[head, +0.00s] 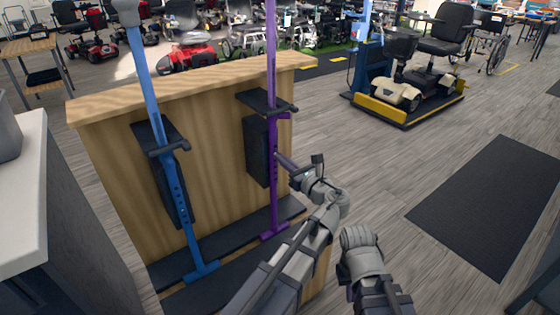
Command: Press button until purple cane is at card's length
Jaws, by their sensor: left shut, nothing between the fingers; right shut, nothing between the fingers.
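The purple cane (271,70) stands upright against a wooden panel, in a black holder, with its foot on a dark base shelf. A row of small holes shows on its lower part. My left gripper (281,158) is shut and empty. Its tips point left at the purple cane's lower tube, at holder height; I cannot tell whether they touch it. The button is too small or hidden to make out. No card is seen. A blue cane (150,85) stands slightly tilted to the left of the purple one. My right arm shows at the lower right, but its gripper is out of view.
The wooden panel (105,165) stands behind the canes. A white counter (25,205) is at the left edge. A dark mat (490,205) lies on the right. A scooter (415,75) stands on a yellow-edged platform behind. Floor right of the panel is clear.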

